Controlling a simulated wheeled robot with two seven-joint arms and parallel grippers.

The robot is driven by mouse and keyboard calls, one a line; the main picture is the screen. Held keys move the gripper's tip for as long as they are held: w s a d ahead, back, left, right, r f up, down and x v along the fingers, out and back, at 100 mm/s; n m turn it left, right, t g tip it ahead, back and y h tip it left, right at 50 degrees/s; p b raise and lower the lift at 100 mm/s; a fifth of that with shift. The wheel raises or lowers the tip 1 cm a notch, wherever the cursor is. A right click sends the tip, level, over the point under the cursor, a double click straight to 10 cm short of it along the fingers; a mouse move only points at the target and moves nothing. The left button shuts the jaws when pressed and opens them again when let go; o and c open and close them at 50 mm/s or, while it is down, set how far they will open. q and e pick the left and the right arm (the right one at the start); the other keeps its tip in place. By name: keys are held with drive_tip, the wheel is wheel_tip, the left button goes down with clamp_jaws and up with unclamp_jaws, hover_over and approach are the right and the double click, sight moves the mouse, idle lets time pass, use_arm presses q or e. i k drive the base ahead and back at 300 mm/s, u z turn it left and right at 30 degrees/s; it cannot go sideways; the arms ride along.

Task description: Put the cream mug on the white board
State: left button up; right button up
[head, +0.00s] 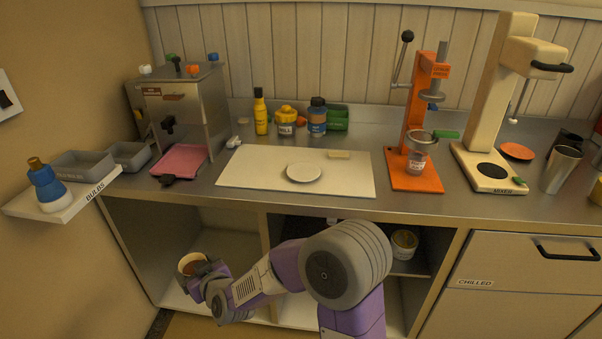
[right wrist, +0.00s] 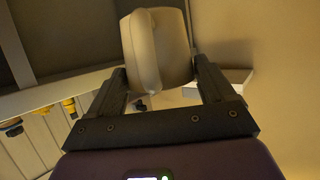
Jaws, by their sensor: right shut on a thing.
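The cream mug (head: 190,264) is held in my right gripper (head: 205,272) in front of the open cabinet, below the counter at the lower left of the head view. In the right wrist view the mug (right wrist: 157,48) sits between the two fingers of the gripper (right wrist: 160,85), with its handle towards the camera. The white board (head: 240,178) lies on the counter. A white plate (head: 304,172) and a small cream block (head: 339,155) are on it, and its left part is bare. My left gripper is not in view.
A steel machine with a pink tray (head: 181,159) stands left of the board. An orange press (head: 413,150) stands to its right, and several bottles (head: 261,112) stand behind. The counter's front edge is above the mug. A bulbs shelf (head: 62,200) juts out at left.

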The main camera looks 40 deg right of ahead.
sight(262, 169)
drive_tip(key=u, duration=1)
drive_tip(key=i, duration=0.5)
drive_tip(key=z, duration=2.1)
